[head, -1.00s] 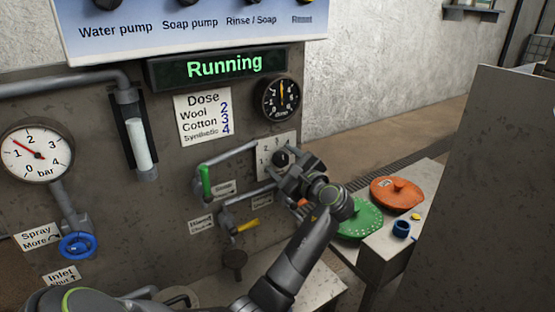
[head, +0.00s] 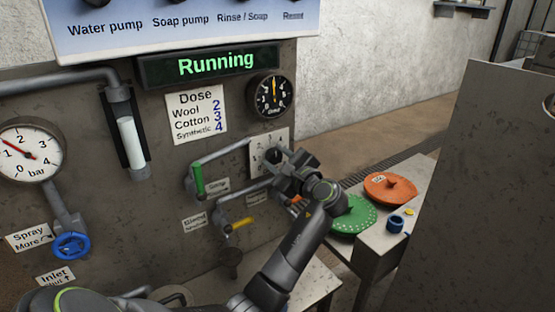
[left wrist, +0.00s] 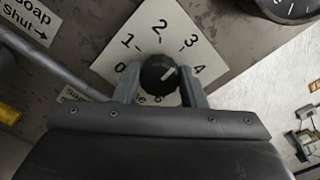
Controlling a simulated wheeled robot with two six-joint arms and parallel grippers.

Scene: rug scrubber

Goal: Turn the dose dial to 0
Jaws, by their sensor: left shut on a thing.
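The dose dial is a black round knob (left wrist: 158,74) with a white pointer line, on a white square plate (left wrist: 130,62) numbered 0 to 4. In the left wrist view its pointer slants up and right, toward the 3 and 4 side, away from the 0 at left. My left gripper (left wrist: 158,88) is shut on the knob, one finger on each side. In the head view my left gripper (head: 283,168) is at the dial plate (head: 259,140) on the machine's front and partly hides it. My right gripper is not in view.
A dose card (head: 198,115) reads Wool 2, Cotton 3, Synthetic 4. The display (head: 212,66) reads Running. A green-handled valve (head: 198,178) and a yellow-handled valve (head: 240,224) sit close left of my gripper. Green (head: 352,215) and orange (head: 388,188) discs lie on a bench at right.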

